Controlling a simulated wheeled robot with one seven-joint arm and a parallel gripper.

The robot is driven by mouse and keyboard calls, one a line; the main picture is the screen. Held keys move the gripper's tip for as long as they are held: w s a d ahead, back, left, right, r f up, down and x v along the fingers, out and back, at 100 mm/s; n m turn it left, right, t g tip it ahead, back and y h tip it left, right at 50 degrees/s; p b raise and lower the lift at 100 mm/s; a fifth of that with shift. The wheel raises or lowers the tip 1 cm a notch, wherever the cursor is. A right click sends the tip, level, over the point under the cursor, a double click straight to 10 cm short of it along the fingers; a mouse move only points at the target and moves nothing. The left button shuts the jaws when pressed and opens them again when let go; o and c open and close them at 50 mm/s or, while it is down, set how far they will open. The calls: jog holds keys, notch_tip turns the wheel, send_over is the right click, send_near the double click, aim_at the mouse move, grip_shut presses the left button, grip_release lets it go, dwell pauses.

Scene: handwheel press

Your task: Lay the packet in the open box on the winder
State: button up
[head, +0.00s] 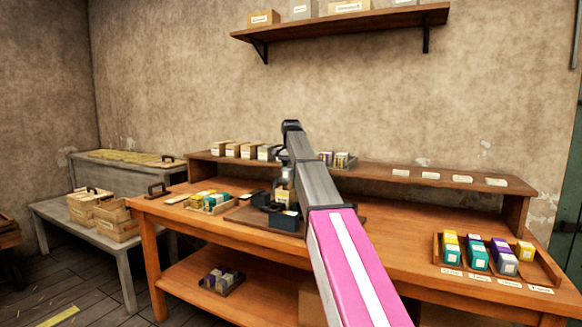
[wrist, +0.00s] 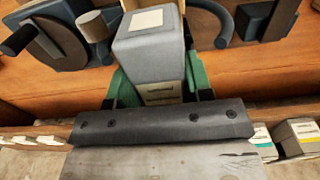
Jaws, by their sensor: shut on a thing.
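My gripper (wrist: 157,78) is shut on a grey packet (wrist: 148,52) with a pale label in the wrist view. Green-edged fingers show on both sides of it, and its near end has a printed label. The winder (wrist: 55,42) shows as dark round parts and a handle at the upper left. In the head view its dark blue base (head: 285,221) stands on the bench, with my arm over it. I cannot clearly make out the open box, and my arm and the packet hide part of the winder.
The wooden bench (head: 400,235) has a tray of coloured packets (head: 208,203) to the left and a sorting tray (head: 497,257) to the right. A raised back shelf (head: 430,181) carries boxes and cards. Wooden crates (head: 117,220) stand on a grey side bench.

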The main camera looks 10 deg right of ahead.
jog(key=shift+f, duration=3.1)
jog(key=shift+s+a+f, duration=0.1)
jog(key=shift+f, duration=0.85)
jog(key=o, duration=1.1)
jog(key=shift+o, duration=0.2)
jog(key=shift+r, duration=5.05)
jog(key=shift+f, duration=0.1)
